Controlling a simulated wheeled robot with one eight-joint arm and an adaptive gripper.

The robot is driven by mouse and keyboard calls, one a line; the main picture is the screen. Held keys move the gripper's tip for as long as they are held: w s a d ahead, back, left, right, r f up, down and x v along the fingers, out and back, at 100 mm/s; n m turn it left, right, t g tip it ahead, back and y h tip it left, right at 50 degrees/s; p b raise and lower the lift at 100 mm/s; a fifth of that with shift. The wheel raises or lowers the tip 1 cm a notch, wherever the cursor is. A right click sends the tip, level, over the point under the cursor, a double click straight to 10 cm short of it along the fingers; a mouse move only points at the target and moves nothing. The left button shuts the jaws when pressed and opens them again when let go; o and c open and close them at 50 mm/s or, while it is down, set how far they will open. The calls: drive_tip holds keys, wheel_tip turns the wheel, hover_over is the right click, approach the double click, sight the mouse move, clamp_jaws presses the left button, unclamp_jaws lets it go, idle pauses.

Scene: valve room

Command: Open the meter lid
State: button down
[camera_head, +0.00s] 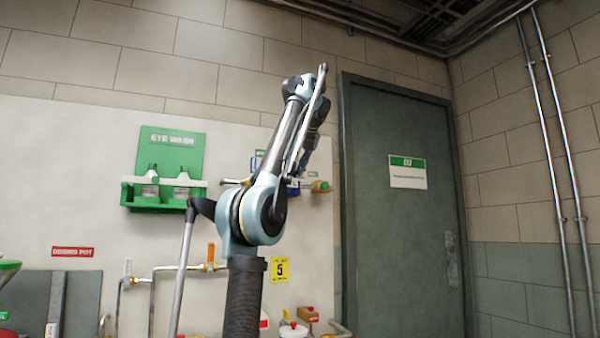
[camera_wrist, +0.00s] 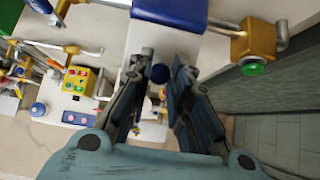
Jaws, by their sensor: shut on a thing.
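In the wrist view a blue block (camera_wrist: 170,12), probably part of the meter, is at the top edge, with a white surface below it. A small dark blue round piece (camera_wrist: 160,74), likely the meter lid's knob or edge, sits between my gripper's fingertips (camera_wrist: 160,68). My gripper is shut on it. In the head view a bit of the blue meter (camera_head: 293,188) shows behind my arm. My forearm largely hides the gripper and meter there, so how far the lid is raised cannot be told.
A brass valve (camera_wrist: 256,42) with a green cap lies right of the gripper in the wrist view. A yellow button box (camera_wrist: 75,80) is at left. A green eye wash station (camera_head: 165,165) hangs left of my arm. A dark door (camera_head: 400,230) stands at right.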

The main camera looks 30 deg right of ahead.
drive_tip(key=shift+a, duration=0.1)
drive_tip(key=c, duration=1.5)
unclamp_jaws()
drive_tip(key=shift+w+f, duration=0.1)
drive_tip(key=shift+o, duration=0.2)
drive_tip(key=s+a, duration=0.2)
drive_tip(key=s, duration=1)
drive_tip(key=shift+s+r, duration=0.25)
drive_tip(key=shift+r, duration=0.15)
